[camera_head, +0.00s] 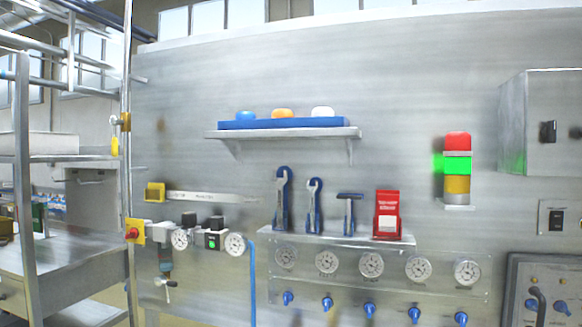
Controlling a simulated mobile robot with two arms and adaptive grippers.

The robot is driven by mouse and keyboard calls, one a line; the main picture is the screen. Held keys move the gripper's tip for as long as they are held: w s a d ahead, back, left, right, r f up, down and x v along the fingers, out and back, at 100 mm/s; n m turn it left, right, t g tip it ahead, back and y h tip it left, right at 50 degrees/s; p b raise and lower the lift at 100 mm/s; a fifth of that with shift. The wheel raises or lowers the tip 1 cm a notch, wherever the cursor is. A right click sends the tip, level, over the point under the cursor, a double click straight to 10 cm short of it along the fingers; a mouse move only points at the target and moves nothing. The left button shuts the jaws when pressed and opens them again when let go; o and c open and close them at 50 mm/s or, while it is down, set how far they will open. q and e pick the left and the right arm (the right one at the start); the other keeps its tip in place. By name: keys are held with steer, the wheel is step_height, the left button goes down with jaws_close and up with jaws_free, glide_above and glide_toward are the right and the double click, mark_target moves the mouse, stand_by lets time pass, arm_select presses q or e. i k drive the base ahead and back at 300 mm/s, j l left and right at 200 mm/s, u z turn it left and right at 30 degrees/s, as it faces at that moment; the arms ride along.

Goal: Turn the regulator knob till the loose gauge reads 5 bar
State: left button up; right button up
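A small air unit is fixed low on the grey wall panel, left of centre. It has two dark knobs on top, one at the left (189,219) and one at the right (214,222); I cannot tell which is the regulator knob. A round white gauge (180,239) sits on its left part. Another round white gauge (235,244) sits at its right, by a blue hose. I cannot tell which gauge is the loose one, and the readings are too small to make out. Neither of my grippers is in view.
A row of several fixed gauges (371,264) with blue valves below fills the lower right. Wrenches (283,200), a hammer (348,212) and a red box (388,214) stand on a ledge above. A steel rack (27,190) stands at the left.

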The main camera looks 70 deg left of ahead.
mark_target(188, 218)
steer(key=u, duration=2.95)
